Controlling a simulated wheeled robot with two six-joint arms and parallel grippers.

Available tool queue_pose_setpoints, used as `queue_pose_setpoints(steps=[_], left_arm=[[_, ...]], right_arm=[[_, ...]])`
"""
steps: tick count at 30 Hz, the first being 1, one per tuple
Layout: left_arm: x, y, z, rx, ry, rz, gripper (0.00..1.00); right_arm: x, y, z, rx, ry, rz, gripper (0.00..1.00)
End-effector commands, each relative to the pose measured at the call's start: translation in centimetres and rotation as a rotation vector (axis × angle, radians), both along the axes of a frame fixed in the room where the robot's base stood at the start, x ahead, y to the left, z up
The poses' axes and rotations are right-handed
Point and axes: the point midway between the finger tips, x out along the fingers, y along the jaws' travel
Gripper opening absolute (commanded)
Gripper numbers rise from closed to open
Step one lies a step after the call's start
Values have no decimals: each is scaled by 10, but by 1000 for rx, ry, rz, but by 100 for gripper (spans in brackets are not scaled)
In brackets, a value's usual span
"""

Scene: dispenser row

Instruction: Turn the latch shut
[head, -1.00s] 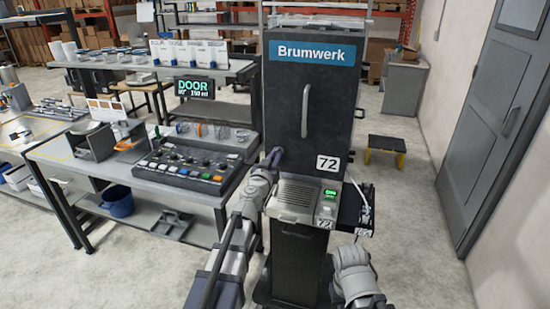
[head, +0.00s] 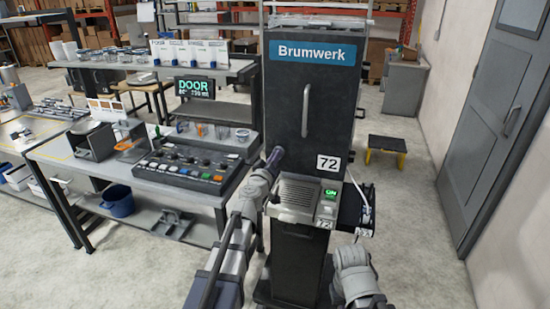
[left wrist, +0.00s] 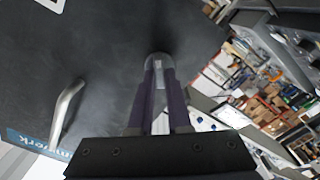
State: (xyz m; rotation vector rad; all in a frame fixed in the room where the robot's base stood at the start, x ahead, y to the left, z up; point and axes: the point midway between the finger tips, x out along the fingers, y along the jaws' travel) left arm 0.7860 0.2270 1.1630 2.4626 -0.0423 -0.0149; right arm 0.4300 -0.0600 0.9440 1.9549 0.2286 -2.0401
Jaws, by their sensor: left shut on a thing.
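The dark Brumwerk dispenser (head: 325,115) stands upright in the middle of the head view, with its door closed as far as I can see. The latch (left wrist: 158,60) shows in the left wrist view as a small grey round piece with a paler bar at the door's edge. My left gripper (head: 276,155) is shut on the latch, its purple fingers (left wrist: 160,78) on either side of the bar. In the head view the gripper hides the latch, so its angle is unclear there. Part of my right arm shows low on the right, but its fingertips do not.
A vertical door handle (head: 305,110) sits on the dispenser front and also shows in the left wrist view (left wrist: 66,112). A lit green switch (head: 330,192) is below the door. A bench with a control panel (head: 185,168) stands left. A dark stool (head: 387,145) stands right on open floor.

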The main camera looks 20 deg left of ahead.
Motion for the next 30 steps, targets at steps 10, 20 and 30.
queue_pose_setpoints(steps=[10, 20, 30], left_arm=[[0, 1, -1, -329, 11, 0, 0], [0, 2, -2, -620, 21, 1, 0], [0, 2, -3, -823, 27, 1, 0]], right_arm=[[0, 0, -1, 0, 0, 0, 0], [0, 0, -2, 0, 0, 0, 0], [0, 0, -3, 0, 0, 0, 0]])
